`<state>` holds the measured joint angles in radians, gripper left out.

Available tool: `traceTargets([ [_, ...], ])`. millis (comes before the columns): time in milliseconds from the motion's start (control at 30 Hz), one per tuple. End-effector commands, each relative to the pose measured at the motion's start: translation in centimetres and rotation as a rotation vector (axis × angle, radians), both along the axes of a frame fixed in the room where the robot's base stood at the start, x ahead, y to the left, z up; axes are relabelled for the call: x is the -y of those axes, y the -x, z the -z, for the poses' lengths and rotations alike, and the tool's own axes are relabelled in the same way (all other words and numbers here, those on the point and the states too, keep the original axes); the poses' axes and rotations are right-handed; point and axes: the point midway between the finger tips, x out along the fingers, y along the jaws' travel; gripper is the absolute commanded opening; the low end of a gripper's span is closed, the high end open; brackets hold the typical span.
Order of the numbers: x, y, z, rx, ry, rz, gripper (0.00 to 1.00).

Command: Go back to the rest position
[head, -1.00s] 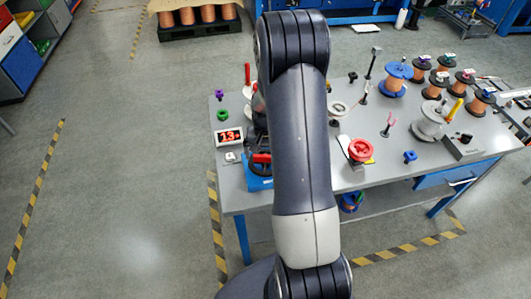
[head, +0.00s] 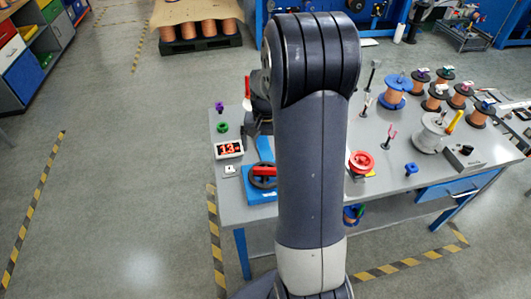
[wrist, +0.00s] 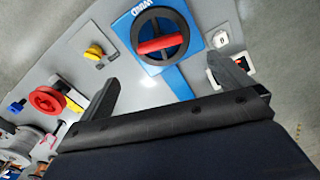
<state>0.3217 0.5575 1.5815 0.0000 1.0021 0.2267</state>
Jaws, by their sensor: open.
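In the wrist view my gripper (wrist: 162,70) is open, with its two dark fingers spread and nothing between them. It is over the workbench (head: 230,199). Beyond the fingers is a blue base (wrist: 185,88) with a black handwheel (wrist: 180,28) and a red bar across it. The same handwheel shows in the head view (head: 262,182) at the near left of the bench. In the head view my arm stands up in the middle and hides most of the gripper and part of the bench.
A red digital display (head: 229,149) stands near the handwheel. A red pulley (head: 361,162) and a blue knob (head: 411,169) are right of my arm. Several copper spools (head: 437,96) and a grey spool (head: 431,137) stand further right. The floor to the left is clear.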

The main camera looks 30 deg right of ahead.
Motion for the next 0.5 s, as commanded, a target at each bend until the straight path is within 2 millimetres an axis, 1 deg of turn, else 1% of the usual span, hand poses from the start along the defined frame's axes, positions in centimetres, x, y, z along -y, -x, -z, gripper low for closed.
traceTargets([
  [167, -0.01, 0.02, -0.53, 0.0, 0.0, 0.0, 0.98],
  [367, -0.01, 0.02, -0.49, -0.001, -0.001, 0.0, 0.98],
  [500, -0.02, 0.03, 0.05, -0.002, -0.001, 0.0, 0.98],
])
